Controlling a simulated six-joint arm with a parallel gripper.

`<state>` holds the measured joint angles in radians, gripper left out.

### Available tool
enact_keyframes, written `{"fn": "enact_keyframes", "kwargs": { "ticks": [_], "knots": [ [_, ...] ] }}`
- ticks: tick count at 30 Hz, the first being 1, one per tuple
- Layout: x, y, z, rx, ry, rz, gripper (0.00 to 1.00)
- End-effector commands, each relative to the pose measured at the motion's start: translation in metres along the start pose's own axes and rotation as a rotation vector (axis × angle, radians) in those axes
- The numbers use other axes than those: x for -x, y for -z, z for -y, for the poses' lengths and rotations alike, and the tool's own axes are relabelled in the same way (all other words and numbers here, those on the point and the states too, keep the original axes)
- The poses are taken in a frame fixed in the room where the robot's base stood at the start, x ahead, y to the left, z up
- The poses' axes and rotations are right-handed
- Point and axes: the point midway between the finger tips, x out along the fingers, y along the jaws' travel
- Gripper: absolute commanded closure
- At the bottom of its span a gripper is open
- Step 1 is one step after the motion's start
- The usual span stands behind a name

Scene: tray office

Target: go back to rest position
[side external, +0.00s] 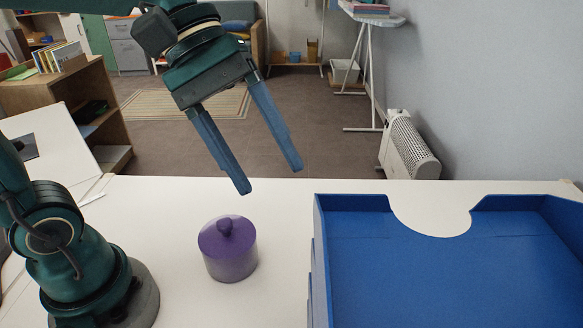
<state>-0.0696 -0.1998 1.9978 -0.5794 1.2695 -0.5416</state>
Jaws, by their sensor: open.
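My gripper (270,181) hangs in the upper middle of the side external view, tilted down to the right. Its two blue fingers are apart, with nothing between them. It is in the air above the white table (180,215), apart from everything on it. A purple lidded pot (230,260) with a small knob on top stands upright on the table, below the gripper in the picture. A blue tray (450,275) stands at the right; the part of its floor that shows is bare. Its front part is cut off by the frame.
The table between the pot and the tray is clear. Behind the table are a wooden shelf (70,100) with books at left, a white heater (408,146) near the wall, and an ironing board (372,18). These stand away from the gripper.

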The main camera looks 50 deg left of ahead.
Motion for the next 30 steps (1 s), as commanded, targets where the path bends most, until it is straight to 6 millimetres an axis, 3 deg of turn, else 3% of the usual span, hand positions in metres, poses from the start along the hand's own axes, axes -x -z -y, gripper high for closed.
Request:
{"fn": "enact_keyframes", "kwargs": {
  "ticks": [6,15,19,30],
  "knots": [
    [0.003,-0.003,0.056,-0.348,0.099,-0.266,0.34],
    [-0.002,0.027,0.118,-0.782,0.339,-0.499,0.34],
    [-0.001,0.035,0.119,-0.869,0.382,-0.52,0.34],
    [-0.001,0.035,0.118,-0.876,0.381,-0.517,0.34]
  ]
}}
